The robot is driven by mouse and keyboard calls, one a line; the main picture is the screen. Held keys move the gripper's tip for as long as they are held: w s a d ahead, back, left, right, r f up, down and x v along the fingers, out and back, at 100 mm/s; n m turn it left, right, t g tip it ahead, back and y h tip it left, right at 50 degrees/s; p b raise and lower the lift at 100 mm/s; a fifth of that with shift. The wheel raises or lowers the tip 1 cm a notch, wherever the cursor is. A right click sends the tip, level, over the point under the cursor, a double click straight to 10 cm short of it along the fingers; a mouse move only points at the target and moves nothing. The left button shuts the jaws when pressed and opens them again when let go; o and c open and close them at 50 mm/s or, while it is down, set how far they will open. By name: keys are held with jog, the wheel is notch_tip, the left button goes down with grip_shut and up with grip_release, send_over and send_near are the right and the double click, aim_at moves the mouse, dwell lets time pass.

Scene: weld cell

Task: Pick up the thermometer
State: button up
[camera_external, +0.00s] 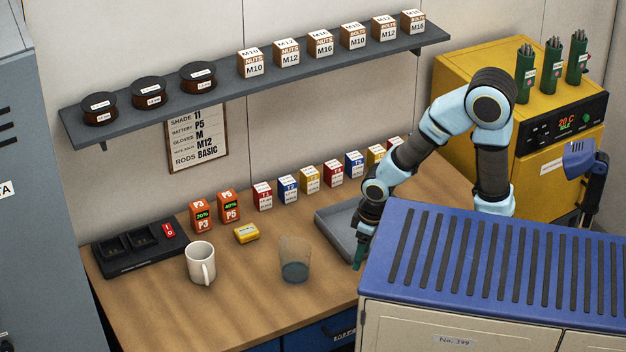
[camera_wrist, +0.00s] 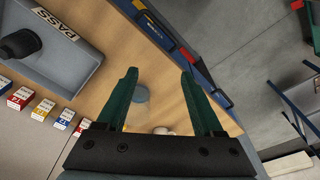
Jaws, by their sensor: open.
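I cannot identify a thermometer for certain in either view. A small yellow block with a pale label (camera_external: 246,233) lies on the workbench (camera_external: 240,315) behind the mug and glass; I cannot tell whether it is the thermometer. My gripper (camera_external: 359,263) hangs low over the bench at the front edge of the grey tray, right of the glass. In the wrist view my gripper's green fingers (camera_wrist: 158,75) are spread apart with nothing held between them. A dark rounded object (camera_wrist: 22,45) shows at the tray in the wrist view; what it is stays unclear.
The grey tray (camera_external: 333,231) bears a PASS label in the wrist view. Behind are a charger (camera_external: 140,250) and several small boxes (camera_external: 289,190). A blue-topped cabinet (camera_external: 490,265) blocks the right front.

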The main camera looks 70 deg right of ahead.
dwell(0.4)
jog(key=o, duration=0.4)
